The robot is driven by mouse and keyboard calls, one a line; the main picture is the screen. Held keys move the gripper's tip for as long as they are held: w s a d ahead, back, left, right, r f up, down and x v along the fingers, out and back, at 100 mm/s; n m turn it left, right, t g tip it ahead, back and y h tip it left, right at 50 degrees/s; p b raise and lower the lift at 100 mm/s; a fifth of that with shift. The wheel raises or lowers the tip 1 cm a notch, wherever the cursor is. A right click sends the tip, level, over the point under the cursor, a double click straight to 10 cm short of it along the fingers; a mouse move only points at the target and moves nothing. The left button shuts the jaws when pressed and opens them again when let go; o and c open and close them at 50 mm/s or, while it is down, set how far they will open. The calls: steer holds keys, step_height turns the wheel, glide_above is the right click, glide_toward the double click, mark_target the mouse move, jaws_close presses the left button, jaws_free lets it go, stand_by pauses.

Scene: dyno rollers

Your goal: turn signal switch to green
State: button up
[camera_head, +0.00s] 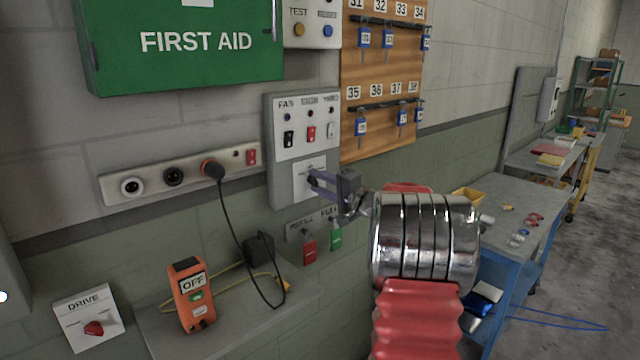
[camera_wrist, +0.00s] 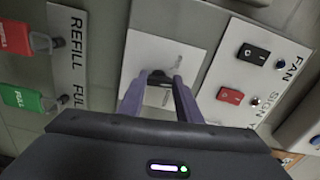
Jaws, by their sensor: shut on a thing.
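The middle red rocker (camera_head: 311,134) sits under a blurred label; in the wrist view a red rocker (camera_wrist: 230,95) stands by a label starting "SIGN". Below the rockers is a white plate (camera_head: 301,172), also in the wrist view (camera_wrist: 147,47). My gripper (camera_head: 318,181) is at this plate. In the wrist view my fingers (camera_wrist: 160,79) are shut on a small dark knob (camera_wrist: 158,75) on the plate. The fingers largely hide it, so its setting is unclear.
Left are a socket strip (camera_head: 145,185) with a plugged cable, a DRIVE box (camera_head: 88,318) and an orange OFF device (camera_head: 191,295) on a shelf. Red (camera_head: 309,246) and green (camera_head: 335,236) tags hang below. A key board (camera_head: 380,80) is close right.

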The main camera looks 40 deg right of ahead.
steer(key=m, duration=0.5)
steer(key=shift+d+f+m, duration=0.1)
steer(key=shift+f+m, duration=0.2)
steer(key=shift+f, duration=0.1)
steer(key=m, duration=0.5)
steer(key=shift+m, duration=0.4)
steer(key=o, duration=0.8)
steer(key=shift+s, duration=0.1)
steer(key=shift+c, duration=0.2)
steer(key=shift+o, duration=1.4)
steer(key=shift+r, duration=0.25)
steer(key=s, duration=1.3)
steer(key=shift+s+d, duration=0.2)
steer(key=shift+s, duration=0.15)
